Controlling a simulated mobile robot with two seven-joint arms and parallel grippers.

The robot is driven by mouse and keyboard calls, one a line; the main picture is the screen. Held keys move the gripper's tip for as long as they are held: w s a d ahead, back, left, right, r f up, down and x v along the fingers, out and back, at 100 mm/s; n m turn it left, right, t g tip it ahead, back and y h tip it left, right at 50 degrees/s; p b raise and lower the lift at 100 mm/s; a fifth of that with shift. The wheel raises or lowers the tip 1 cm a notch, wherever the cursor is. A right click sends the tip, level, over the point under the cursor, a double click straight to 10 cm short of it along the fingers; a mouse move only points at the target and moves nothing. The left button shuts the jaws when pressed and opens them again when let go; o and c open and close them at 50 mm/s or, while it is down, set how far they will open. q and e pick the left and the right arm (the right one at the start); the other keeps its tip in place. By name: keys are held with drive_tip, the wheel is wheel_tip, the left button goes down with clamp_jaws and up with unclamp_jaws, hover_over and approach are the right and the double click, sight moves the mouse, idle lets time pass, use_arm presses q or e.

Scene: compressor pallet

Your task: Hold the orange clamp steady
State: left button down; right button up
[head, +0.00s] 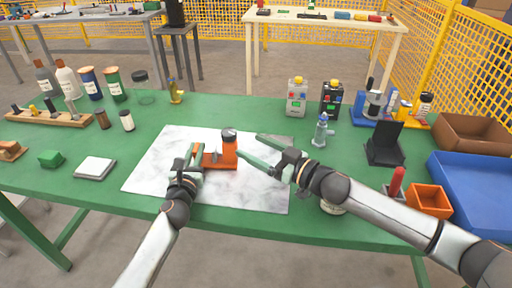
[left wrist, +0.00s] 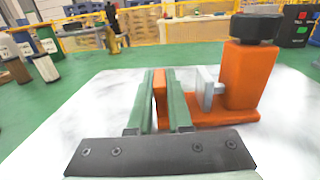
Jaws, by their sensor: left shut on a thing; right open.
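The orange clamp (head: 229,153) stands on a white marbled sheet (head: 162,160) on the green table. It has a black knob on its upright block and a grey jaw piece. My left gripper (head: 192,158) is shut on the clamp's left end; in the left wrist view its green fingers (left wrist: 162,98) hold the upright orange plate of the clamp (left wrist: 241,82). My right gripper (head: 252,149) is open, with its green fingers spread just right of the clamp. One right finger is close to the clamp's block; whether it touches I cannot tell.
A small blue-grey bottle (head: 321,131) and a black stand (head: 384,145) are to the right. A blue tray (head: 470,184), an orange box (head: 430,199) and a brown bin (head: 470,133) fill the right end. Bottles and a wooden rack (head: 45,118) are at left. The sheet's left part is clear.

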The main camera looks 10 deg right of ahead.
use_arm(q)
drive_tip(key=c, duration=0.8)
unclamp_jaws()
drive_tip(key=shift+o, duration=0.2)
drive_tip(key=shift+s+a, duration=0.1)
